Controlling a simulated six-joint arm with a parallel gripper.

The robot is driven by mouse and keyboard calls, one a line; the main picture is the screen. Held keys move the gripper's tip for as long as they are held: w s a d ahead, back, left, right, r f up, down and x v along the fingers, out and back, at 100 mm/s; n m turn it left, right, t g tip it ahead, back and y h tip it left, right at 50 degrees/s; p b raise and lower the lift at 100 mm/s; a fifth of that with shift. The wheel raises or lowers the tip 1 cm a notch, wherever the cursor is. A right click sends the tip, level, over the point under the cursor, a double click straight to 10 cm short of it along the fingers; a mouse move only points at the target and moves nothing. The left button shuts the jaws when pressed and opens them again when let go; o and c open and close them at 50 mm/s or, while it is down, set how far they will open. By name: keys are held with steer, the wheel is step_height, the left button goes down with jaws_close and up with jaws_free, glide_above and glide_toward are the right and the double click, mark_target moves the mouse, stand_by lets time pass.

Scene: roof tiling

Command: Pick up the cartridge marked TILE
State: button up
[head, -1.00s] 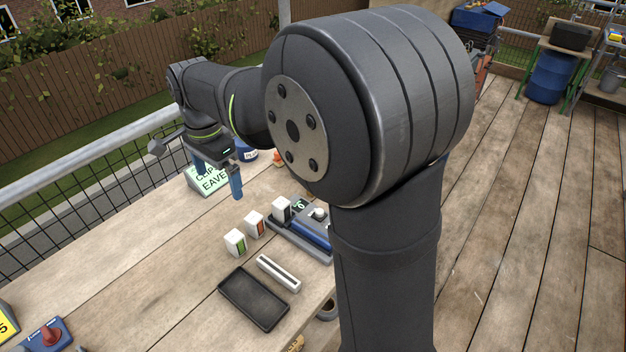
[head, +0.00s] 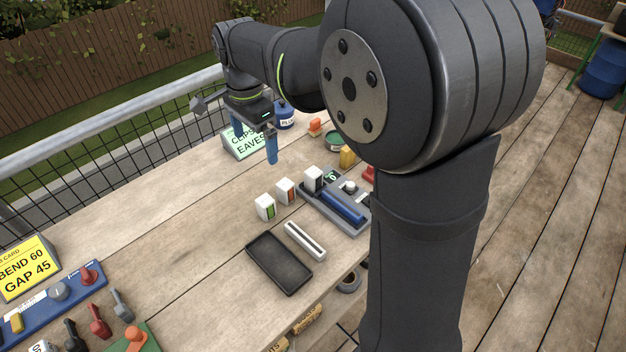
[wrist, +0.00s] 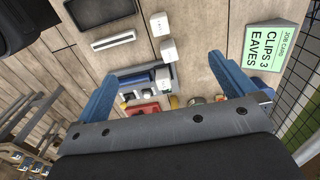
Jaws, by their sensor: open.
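Several small white cartridges stand on the bench. One has a green stripe (head: 265,207), one a red-orange stripe (head: 285,191), and a third white block (head: 313,179) sits at the end of a grey device with a blue bar (head: 345,208). No TILE marking is readable on any of them. In the wrist view the white blocks show ahead of the fingers, including the far one (wrist: 159,24) and the middle one (wrist: 168,49). My gripper (head: 256,146) is open and empty, above the bench beyond the cartridges; its blue fingers are spread in the wrist view (wrist: 162,68).
A black tray (head: 279,262) and a white slotted bar (head: 305,241) lie nearer on the bench. A green CLIPS 3 EAVES card (wrist: 271,47) stands beside the gripper. A yellow card (head: 27,268) and a blue control panel (head: 60,300) are at lower left. Bench left of the cartridges is clear.

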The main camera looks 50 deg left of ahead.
stand_by(0.3)
steer(key=c, duration=0.8)
steer(key=shift+c, duration=0.2)
steer(key=n, duration=1.8)
glide_above(313, 172)
step_height(313, 172, down, 3)
steer(key=f, duration=1.2)
steer(key=shift+w, duration=0.4)
steer(key=shift+s+f, duration=0.15)
steer(key=shift+f, duration=1.2)
steer(key=shift+s+f, duration=0.15)
steer(key=shift+f, duration=1.15)
